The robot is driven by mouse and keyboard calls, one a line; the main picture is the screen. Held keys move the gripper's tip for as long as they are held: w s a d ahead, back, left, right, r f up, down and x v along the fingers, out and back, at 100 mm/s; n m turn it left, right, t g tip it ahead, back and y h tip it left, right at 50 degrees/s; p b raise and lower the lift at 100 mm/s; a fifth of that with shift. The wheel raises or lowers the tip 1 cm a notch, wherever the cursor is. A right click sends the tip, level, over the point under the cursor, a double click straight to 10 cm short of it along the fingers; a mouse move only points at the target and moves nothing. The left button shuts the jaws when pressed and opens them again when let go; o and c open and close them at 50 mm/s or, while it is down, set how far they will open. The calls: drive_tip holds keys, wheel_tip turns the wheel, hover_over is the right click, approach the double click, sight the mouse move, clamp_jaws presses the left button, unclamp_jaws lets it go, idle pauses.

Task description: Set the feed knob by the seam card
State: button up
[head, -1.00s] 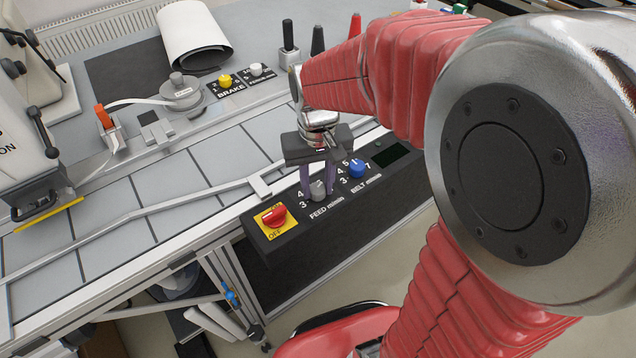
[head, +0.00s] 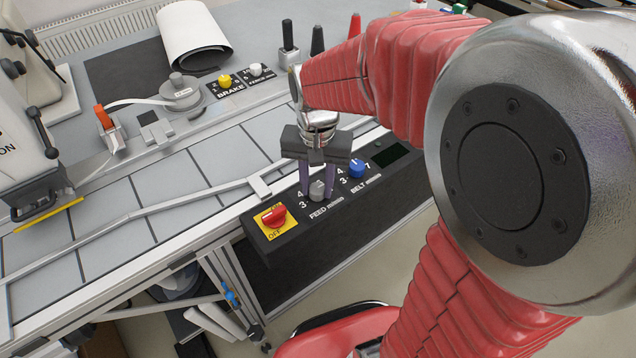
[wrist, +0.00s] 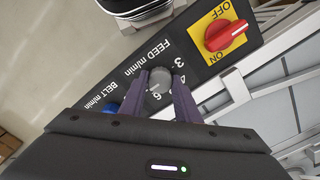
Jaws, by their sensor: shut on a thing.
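The grey feed knob (head: 317,190) sits on the black control panel (head: 290,250), above the label FEED m/min. My gripper (head: 316,188) points down at it, with its purple fingers on either side. In the wrist view the gripper (wrist: 160,85) is shut on the feed knob (wrist: 160,82). Some scale numbers show around the knob, such as 3, 4 and 6; the fingers hide part of the scale, and I cannot tell the exact setting. I cannot make out a seam card in these frames.
The blue belt knob (head: 356,168) is close on the right of the feed knob. The red ON/OFF switch (head: 274,215) on its yellow plate is close on the left. Further back stand a yellow brake knob (head: 225,81) and a white fence knob (head: 256,69).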

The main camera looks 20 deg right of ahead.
sight(317, 187)
drive_tip(key=shift+w+r, duration=0.1)
drive_tip(key=o, duration=1)
drive_tip(key=shift+o, duration=0.2)
wheel_tip(317, 187, up, 14)
drive_tip(key=shift+f, duration=0.2)
